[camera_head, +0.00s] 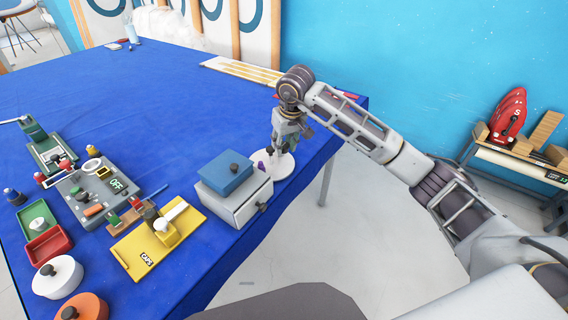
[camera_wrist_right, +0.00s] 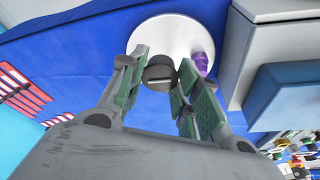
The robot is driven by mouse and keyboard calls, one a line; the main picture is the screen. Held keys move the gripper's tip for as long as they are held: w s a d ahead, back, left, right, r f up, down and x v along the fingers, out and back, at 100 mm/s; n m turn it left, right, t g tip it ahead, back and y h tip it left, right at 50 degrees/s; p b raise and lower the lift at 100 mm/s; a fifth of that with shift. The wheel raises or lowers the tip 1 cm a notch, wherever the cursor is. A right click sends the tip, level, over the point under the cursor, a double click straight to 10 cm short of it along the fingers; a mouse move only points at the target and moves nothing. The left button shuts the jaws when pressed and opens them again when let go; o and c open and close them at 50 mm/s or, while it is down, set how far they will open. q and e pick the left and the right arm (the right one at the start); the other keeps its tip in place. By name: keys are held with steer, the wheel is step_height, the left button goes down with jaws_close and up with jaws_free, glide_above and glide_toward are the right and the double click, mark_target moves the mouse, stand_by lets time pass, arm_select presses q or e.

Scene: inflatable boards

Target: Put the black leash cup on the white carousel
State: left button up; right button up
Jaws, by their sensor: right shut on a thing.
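The white carousel (camera_head: 285,168) is a round white disc at the table's right edge, beside the grey drawer box; it also shows in the right wrist view (camera_wrist_right: 150,38). My right gripper (camera_head: 283,148) points down over it. In the right wrist view, the gripper (camera_wrist_right: 160,82) is shut on the dark round leash cup (camera_wrist_right: 159,73), held between its green-padded fingers in front of the disc. I cannot tell whether the cup touches the disc. In the head view, the fingers largely hide the cup. A purple piece (camera_wrist_right: 201,62) stands at the disc's edge. My left gripper is not in view.
A grey drawer box (camera_head: 240,205) with a blue lidded block (camera_head: 224,175) stands close to the carousel. A yellow board (camera_head: 140,253), grey station (camera_head: 100,190) and several small containers fill the table's near left. The blue table's (camera_head: 150,100) far part is mostly clear.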

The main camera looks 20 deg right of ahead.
mark_target(285, 147)
step_height(285, 147, down, 3)
steer(key=shift+f, duration=0.4)
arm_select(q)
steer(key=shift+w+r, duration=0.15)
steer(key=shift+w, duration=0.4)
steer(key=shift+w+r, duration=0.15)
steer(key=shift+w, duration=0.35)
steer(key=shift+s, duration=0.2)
arm_select(e)
steer(key=shift+f, duration=0.15)
